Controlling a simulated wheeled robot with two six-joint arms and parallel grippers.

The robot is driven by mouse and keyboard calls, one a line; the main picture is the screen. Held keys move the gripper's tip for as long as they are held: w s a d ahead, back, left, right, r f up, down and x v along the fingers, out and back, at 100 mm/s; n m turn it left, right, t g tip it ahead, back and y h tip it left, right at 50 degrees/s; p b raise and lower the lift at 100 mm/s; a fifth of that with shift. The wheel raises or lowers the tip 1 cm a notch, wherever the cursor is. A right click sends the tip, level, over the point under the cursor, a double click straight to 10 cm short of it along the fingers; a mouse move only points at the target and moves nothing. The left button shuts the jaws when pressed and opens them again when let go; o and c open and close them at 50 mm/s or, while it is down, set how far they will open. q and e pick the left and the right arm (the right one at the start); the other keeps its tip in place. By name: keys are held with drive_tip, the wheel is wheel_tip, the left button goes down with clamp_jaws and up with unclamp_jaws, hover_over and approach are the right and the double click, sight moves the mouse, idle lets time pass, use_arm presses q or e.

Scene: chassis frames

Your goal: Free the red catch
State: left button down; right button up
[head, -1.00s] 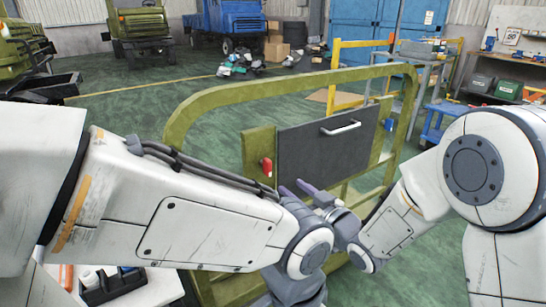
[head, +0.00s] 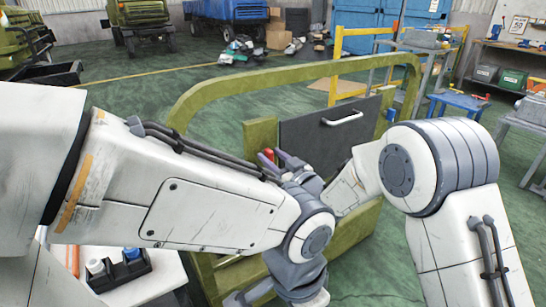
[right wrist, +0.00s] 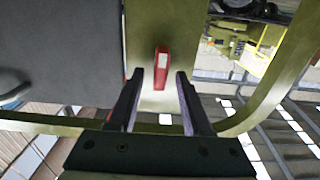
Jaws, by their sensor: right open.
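The red catch (head: 269,154) is on the olive post (head: 260,135) at the left edge of the dark grey panel. In the right wrist view, the red catch (right wrist: 162,68) stands upright, with a pale face, in line with the space between my fingertips. My right gripper (head: 279,160) is open, and in the right wrist view its two fingers (right wrist: 160,76) flank the catch with a gap on each side. Whether the tips reach past it I cannot tell. My left arm crosses in front of the right wrist in the head view; I see no left fingers.
The dark panel (head: 318,138) with a pale handle (head: 342,118) sits within an olive tube frame (head: 300,71). A white surface at lower left carries a black tray (head: 120,272) with small bottles. Yellow rails and a blue cart (head: 458,103) stand behind. Green floor is open beyond the frame.

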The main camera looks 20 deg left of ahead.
clamp_jaws()
drive_tip(key=shift+s+f+n+b, duration=0.1)
drive_tip(key=shift+f+n+b, duration=0.05)
drive_tip(key=shift+n+b, duration=0.9)
drive_tip(key=shift+s+a+f+n+b, duration=0.15)
drive_tip(key=shift+f+n+b, duration=0.05)
drive_tip(key=shift+n+b, duration=2.75)
drive_tip(key=shift+s+a+f+n+b, duration=0.1)
drive_tip(key=shift+s+f+n+b, duration=0.05)
drive_tip(key=shift+n+b, duration=2.8)
drive_tip(key=shift+s+a+f+n+b, duration=0.2)
drive_tip(key=shift+n+b, duration=1.95)
drive_tip(key=shift+b, duration=1.55)
